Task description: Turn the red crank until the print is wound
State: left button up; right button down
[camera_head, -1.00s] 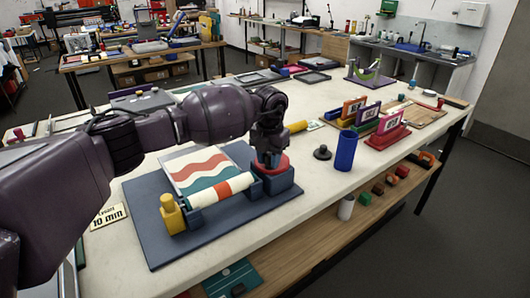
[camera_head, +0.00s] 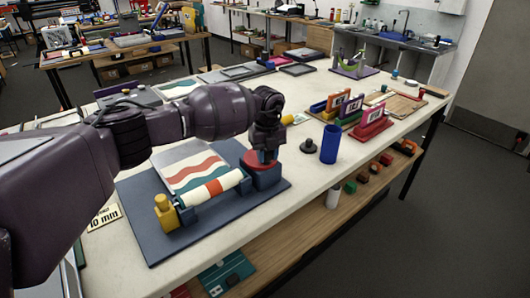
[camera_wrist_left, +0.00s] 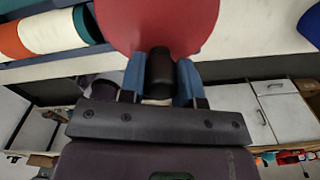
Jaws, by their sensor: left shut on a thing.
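The red crank (camera_head: 253,164) is a round disc on a blue block at the right end of the roller. In the left wrist view, the crank's red disc (camera_wrist_left: 150,20) fills the top centre. A black knob (camera_wrist_left: 160,72) stands out from it. My left gripper (camera_head: 267,157) reaches down over the disc's right side. Its blue fingers (camera_wrist_left: 160,82) are shut on the black knob, one on each side. The print (camera_head: 190,166), a sheet with wavy red and teal bands, lies flat behind the roller (camera_head: 212,188), which is wrapped in striped sheet. My right gripper is out of view.
The blue base board (camera_head: 150,233) carries the roller and a yellow post (camera_head: 165,213). Right of it stand a black knobbed piece (camera_head: 309,146) and a blue cup (camera_head: 330,145). Coloured frames (camera_head: 373,123) stand farther right. The table's front edge is close.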

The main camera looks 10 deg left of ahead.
pick_arm(q)
jog(key=shift+w+r+n, duration=0.15)
jog(key=shift+n, duration=0.25)
jog(key=o, duration=0.9)
notch_tip(320, 180, up, 11)
jog(key=shift+f+b, duration=0.15)
jog(key=shift+b, duration=0.15)
